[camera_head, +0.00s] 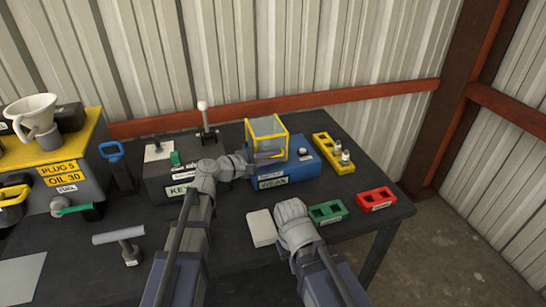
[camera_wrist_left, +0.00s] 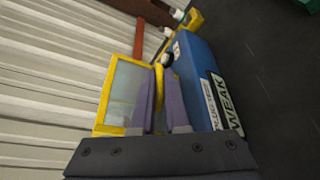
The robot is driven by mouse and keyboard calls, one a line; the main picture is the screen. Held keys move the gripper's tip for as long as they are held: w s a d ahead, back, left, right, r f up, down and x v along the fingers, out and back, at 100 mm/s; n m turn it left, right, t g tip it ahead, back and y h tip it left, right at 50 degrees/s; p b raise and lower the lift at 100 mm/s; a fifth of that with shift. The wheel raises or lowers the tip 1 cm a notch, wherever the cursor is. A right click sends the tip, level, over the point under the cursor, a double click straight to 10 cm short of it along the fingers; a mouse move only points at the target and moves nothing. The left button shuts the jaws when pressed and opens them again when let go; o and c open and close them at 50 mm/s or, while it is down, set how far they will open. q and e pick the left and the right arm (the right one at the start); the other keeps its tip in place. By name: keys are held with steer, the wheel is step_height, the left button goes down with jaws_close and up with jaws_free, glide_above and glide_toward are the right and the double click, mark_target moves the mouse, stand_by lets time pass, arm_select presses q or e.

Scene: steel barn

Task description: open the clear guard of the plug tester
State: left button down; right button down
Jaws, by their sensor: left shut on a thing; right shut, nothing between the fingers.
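The plug tester is a blue box (camera_head: 295,170) with a "WEAK" label, on the dark bench. Its clear guard (camera_head: 266,127) has a yellow frame and stands at the tester's back left. In the left wrist view the guard (camera_wrist_left: 122,92) is a clear pane in a yellow frame beside the blue body (camera_wrist_left: 199,62). My left gripper (camera_head: 270,156) is at the guard's front edge. In the left wrist view its fingers (camera_wrist_left: 161,100) are shut on a yellow part of the guard. My right gripper (camera_head: 291,212) is shut and empty, in front of the tester.
A grey box (camera_head: 160,178) with a "KEY" label stands left of the tester. A yellow tray (camera_head: 326,142) with plugs, a green tray (camera_head: 327,212) and a red tray (camera_head: 376,200) lie to the right. A white block (camera_head: 261,228) lies beside my right gripper.

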mark_target(268, 132)
stand_by(0.8)
